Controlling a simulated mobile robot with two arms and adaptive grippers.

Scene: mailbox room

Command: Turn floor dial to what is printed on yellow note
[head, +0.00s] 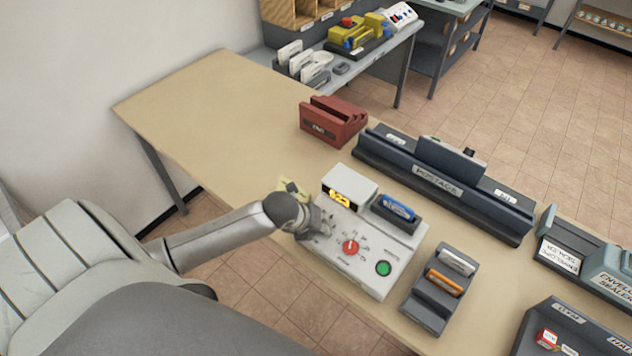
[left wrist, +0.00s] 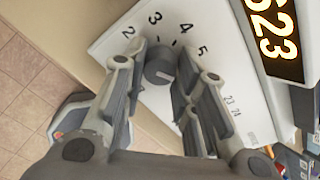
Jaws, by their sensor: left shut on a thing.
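The grey floor dial (left wrist: 160,66) sits on a white panel (left wrist: 112,48) with the numbers 2, 3, 4 and 5 printed in an arc around it. My left gripper (left wrist: 160,78) is shut on the dial, one finger on each side. A light mark shows on the dial, but I cannot tell surely which number it points to. In the head view my left gripper (head: 308,226) covers the dial at the panel's left side. The yellow note (head: 283,186) is partly hidden behind my wrist, and its print cannot be read. My right gripper is not in view.
The control box (head: 378,285) also carries a lit display (head: 340,196) ending in 23, a red knob (head: 350,247), a green button (head: 383,268) and a blue-handled stamp (head: 397,208). A card holder (head: 432,305) stands right of it. The table's left part (head: 205,100) is clear.

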